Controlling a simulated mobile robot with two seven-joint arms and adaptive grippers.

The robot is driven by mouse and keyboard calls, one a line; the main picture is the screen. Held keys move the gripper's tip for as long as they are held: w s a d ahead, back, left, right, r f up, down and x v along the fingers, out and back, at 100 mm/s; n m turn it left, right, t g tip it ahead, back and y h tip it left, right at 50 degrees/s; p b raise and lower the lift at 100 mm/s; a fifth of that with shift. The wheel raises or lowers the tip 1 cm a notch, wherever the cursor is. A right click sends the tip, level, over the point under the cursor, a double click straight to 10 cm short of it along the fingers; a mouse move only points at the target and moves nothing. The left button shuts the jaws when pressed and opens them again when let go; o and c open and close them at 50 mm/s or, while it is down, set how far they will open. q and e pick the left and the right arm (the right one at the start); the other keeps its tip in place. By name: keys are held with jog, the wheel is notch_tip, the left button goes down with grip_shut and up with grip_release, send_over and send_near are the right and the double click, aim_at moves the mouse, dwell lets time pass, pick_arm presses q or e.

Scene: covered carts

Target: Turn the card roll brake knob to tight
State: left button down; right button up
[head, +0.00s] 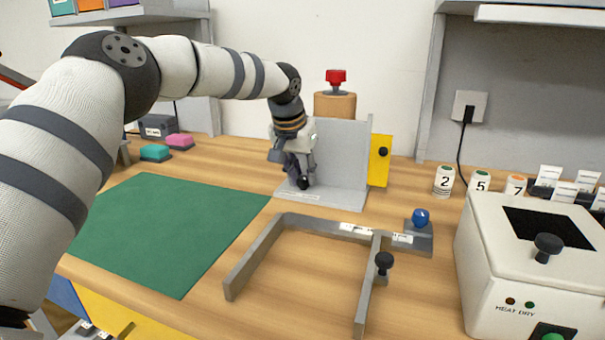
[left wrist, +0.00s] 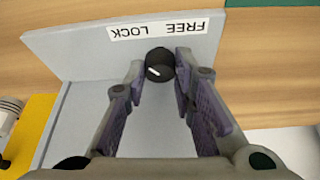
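A black round knob (left wrist: 160,64) with a short white pointer mark sits on a grey plate (left wrist: 75,50), beside an upside-down white label reading FREE and LOCK (left wrist: 157,29). My left gripper (head: 303,182) points down at the base of the grey bracket (head: 343,155). In the left wrist view its fingertips (left wrist: 159,72) stand on either side of the knob. The right finger is at the knob's edge; a narrow gap shows at the left. A brown roll (head: 335,105) with a red knob (head: 336,77) on top stands behind the bracket. No label reading tight is legible. My right gripper is not in view.
A yellow plate (head: 379,162) with a black knob adjoins the bracket. A grey frame (head: 255,255) with black and blue knobs (head: 420,217) lies in front. A green mat (head: 165,225) is at left, a white heating box (head: 500,270) at right. Numbered pots stand behind it.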

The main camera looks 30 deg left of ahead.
pick_arm(q)
jog(key=shift+r+m, duration=0.1)
jog(key=shift+m, duration=0.3)
jog(key=m, duration=0.1)
jog(key=m+h, duration=0.1)
jog(key=shift+a+f+m, duration=0.1)
jog(key=shift+f+m, duration=0.1)
jog(key=shift+m, duration=0.2)
jog(key=shift+r+m+h, duration=0.1)
jog(key=shift+m+h, duration=0.2)
jog(key=c, duration=1.3)
grip_release()
jog(key=shift+c, duration=0.2)
jog(key=v, duration=0.8)
